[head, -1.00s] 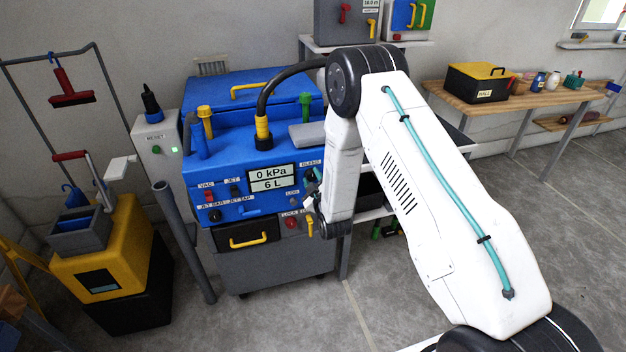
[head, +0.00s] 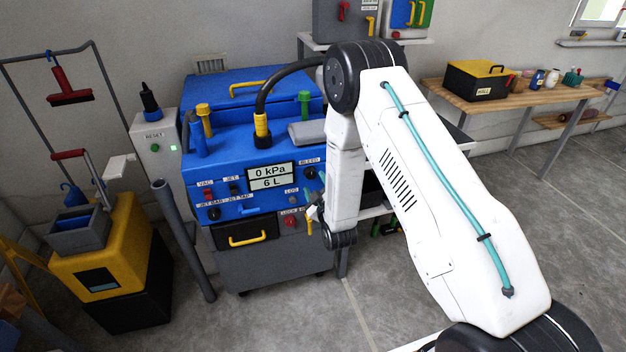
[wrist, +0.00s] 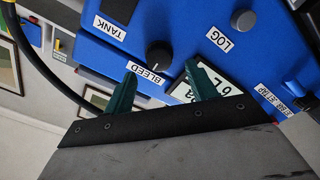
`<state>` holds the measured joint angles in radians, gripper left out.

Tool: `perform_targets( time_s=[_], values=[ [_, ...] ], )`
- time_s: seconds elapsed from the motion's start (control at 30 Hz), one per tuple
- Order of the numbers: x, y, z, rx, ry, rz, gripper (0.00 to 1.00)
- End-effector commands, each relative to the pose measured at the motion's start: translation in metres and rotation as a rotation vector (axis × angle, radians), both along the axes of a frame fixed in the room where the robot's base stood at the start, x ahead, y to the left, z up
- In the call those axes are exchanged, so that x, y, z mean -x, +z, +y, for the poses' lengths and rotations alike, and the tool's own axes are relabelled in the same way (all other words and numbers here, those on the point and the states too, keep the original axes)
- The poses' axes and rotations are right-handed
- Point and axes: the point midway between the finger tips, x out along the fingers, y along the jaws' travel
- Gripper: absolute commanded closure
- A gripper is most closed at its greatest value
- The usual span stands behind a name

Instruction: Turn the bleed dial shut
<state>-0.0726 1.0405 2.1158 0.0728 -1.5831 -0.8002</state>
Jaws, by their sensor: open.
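The bleed dial (wrist: 158,54) is a round black knob with a pale pointer line, on the blue machine's front panel in the wrist view. The BLEED label (wrist: 146,74) is beside it. In the head view the dial (head: 310,173) shows just left of my arm. My gripper (wrist: 158,82) has two green fingers spread apart, with nothing between them. The fingertips are short of the dial, one on each side of its line in the wrist view. In the head view my gripper (head: 316,211) is small and partly hidden by my wrist.
The LOG knob (wrist: 243,20) and the display (wrist: 205,84) are close to the dial. A black hose (head: 285,75) rises from the machine top. A grey pipe (head: 183,240) leans at the machine's left. Floor in front is clear.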

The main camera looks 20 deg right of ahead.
Motion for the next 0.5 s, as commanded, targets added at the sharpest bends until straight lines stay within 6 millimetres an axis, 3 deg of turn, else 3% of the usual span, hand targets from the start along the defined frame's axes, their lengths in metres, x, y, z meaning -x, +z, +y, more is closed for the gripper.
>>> perform_targets(
  time_s=[0.2, 0.5],
  values=[
    [0.029, 0.000, 0.000, 0.000, 0.000, 0.001, 0.43],
    [0.034, 0.000, 0.000, 0.000, 0.000, 0.000, 0.43]
  ],
)
